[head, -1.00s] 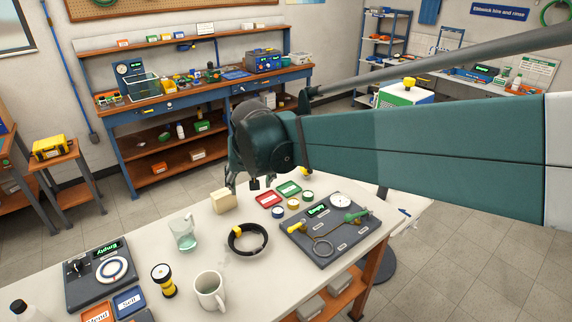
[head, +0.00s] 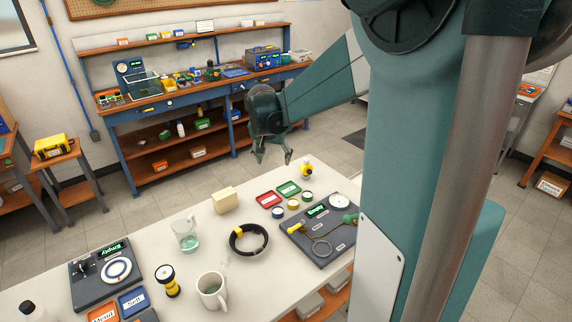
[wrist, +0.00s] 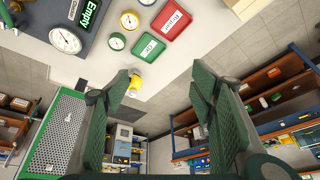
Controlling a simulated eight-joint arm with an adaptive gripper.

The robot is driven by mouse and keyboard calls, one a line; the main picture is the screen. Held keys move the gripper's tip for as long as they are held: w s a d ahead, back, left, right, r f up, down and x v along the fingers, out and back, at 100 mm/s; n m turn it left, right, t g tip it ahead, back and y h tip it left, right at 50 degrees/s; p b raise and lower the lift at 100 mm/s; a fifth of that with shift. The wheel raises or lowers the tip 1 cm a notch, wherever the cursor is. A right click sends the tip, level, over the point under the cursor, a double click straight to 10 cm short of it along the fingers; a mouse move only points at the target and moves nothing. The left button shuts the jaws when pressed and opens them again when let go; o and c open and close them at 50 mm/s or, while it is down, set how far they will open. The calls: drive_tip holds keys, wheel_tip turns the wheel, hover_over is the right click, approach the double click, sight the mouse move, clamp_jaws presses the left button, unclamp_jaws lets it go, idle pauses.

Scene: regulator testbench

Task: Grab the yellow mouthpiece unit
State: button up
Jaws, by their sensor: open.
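A small yellow unit with a dark top (head: 306,170) stands near the table's far edge, beyond the green tray. In the wrist view a yellow piece (wrist: 136,84) shows just beyond the green tray, close to the left finger's tip. Other yellow parts are on the grey test board (head: 296,228) and on the black hose coil (head: 241,231); I cannot tell for certain which is the mouthpiece unit. My gripper (head: 273,157) is open and empty, pointing down, left of the far yellow unit and past the table's far edge. It also shows in the wrist view (wrist: 162,76).
Red (head: 268,199) and green (head: 289,188) trays, small round gauges and a cream block (head: 224,200) lie on the far half of the white table. A glass beaker (head: 185,234), mug (head: 212,290) and yellow-black cylinder (head: 167,281) stand nearer. Floor lies beyond the table.

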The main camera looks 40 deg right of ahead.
drive_tip(key=w+d+f+m+p, duration=0.1)
drive_tip(key=w+d+f, duration=0.1)
drive_tip(key=d, duration=0.2)
drive_tip(key=w+d+f+m+g, duration=0.1)
drive_tip(key=d+f, duration=0.1)
drive_tip(key=d, duration=0.2)
drive_tip(key=w+d+f+m+p, duration=0.1)
drive_tip(key=w+d+f, duration=0.1)
drive_tip(key=d, duration=0.2)
drive_tip(key=m+g+p, duration=0.2)
drive_tip(key=m, duration=0.1)
approach(309, 164)
drive_tip(key=shift+h, duration=0.4)
drive_tip(key=x, duration=0.5)
drive_tip(key=shift+s+a+f, duration=0.15)
drive_tip(key=shift+s+f, duration=0.05)
drive_tip(key=shift+d+f, duration=0.2)
drive_tip(key=shift+d, duration=0.05)
drive_tip(key=shift+x, duration=1.25)
drive_tip(key=shift+f, duration=0.1)
